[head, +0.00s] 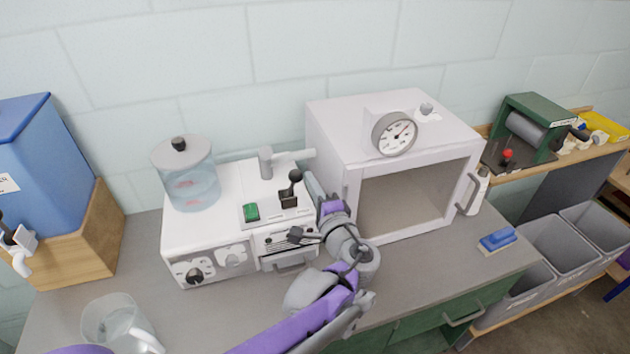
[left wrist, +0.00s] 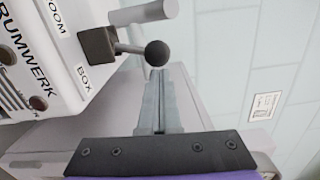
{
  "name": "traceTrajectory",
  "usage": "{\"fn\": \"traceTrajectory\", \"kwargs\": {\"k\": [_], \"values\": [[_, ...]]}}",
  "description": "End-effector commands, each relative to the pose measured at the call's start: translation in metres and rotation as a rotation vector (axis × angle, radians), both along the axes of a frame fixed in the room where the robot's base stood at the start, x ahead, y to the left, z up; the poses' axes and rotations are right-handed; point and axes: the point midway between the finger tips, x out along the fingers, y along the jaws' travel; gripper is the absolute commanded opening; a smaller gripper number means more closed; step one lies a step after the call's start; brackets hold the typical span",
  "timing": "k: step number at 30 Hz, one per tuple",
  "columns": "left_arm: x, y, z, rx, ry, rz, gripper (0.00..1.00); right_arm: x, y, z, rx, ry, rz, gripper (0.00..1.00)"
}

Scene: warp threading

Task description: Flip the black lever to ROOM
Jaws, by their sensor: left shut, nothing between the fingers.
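The black lever (head: 294,177) stands on the top of the white machine (head: 230,185). It rises from a dark block and leans a little to the right in the head view. In the left wrist view, the lever's round knob (left wrist: 157,53) is at the upper middle, tipped slightly toward the BOX label (left wrist: 82,76). The ROOM label (left wrist: 53,15), partly cut off, is on the other side of the block. My left gripper (head: 310,178) is shut and empty, just right of the lever. In the left wrist view its fingertips (left wrist: 159,76) are close to the knob; contact is unclear. My right gripper is out of view.
A white box with a dial gauge (head: 394,134) and window stands close on the right of my left gripper. A green button (head: 250,212) and a clear lidded jar (head: 187,178) are on the machine.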

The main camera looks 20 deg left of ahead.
Motion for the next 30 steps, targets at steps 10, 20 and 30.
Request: {"fn": "traceTrajectory", "kwargs": {"k": [10, 20, 30], "values": [[-0.014, 0.018, 0.017, -0.237, -0.202, 0.002, 0.00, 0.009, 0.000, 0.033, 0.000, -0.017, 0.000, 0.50], [-0.028, 0.034, 0.020, -0.456, -0.387, 0.002, 0.00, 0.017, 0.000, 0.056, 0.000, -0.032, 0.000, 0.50], [-0.038, 0.045, 0.017, -0.536, -0.452, 0.001, 0.00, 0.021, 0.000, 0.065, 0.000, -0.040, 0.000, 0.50]]}}
